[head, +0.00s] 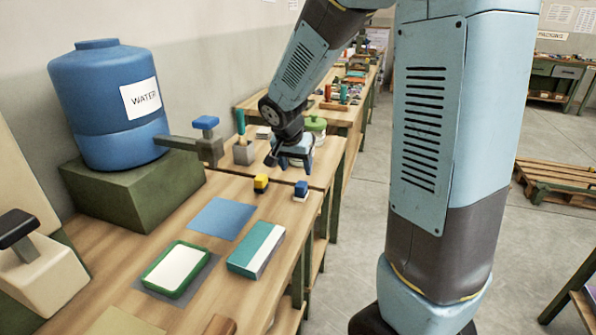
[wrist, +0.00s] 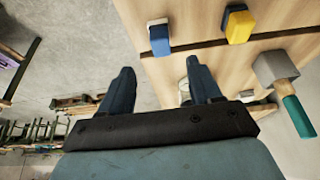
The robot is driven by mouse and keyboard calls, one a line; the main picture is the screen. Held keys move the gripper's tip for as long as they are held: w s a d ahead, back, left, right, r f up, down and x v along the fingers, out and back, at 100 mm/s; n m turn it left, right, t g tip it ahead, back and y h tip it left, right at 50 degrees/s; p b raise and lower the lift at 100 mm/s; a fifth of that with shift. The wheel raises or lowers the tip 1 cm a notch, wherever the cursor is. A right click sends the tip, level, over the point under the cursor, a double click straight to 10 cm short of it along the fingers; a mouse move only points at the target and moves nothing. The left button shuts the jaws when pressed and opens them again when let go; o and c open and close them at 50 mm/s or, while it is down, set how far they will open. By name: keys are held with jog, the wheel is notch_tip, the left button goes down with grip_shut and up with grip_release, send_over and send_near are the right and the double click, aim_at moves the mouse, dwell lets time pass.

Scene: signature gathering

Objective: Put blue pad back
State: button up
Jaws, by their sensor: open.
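A flat blue square (head: 225,218) lies on the near wooden table in the head view; whether it is a pad or a mat, I cannot tell. A green-framed pad with a white face (head: 174,266) lies in front of it on a grey sheet. My gripper (head: 291,161) is over the far tabletop, beyond the blue square and the small blocks. In the wrist view my gripper (wrist: 160,75) has its two dark blue fingers apart, with nothing seen held between them. A pale object (wrist: 184,87) is partly hidden by one finger.
A blue-and-white block (head: 301,190) and a yellow-and-black block (head: 261,183) stand near the table's far edge. A teal-and-white box (head: 256,250) lies beside the green-framed pad.

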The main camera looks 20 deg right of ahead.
jog(key=s+d+r+n+y, duration=0.1)
jog(key=s+r+n, duration=0.1)
jog(key=s+r, duration=0.3)
jog(key=s+r+n+t, duration=0.1)
jog(key=s+r, duration=0.4)
jog(key=s, duration=0.6)
jog(key=s+d+r+n+t+y, duration=0.1)
jog(key=s+r+n, duration=0.3)
jog(key=s, duration=0.4)
jog(key=shift+s+d+r+y, duration=0.25)
jog(key=shift+d+r+y, duration=0.05)
jog(key=shift+r, duration=0.25)
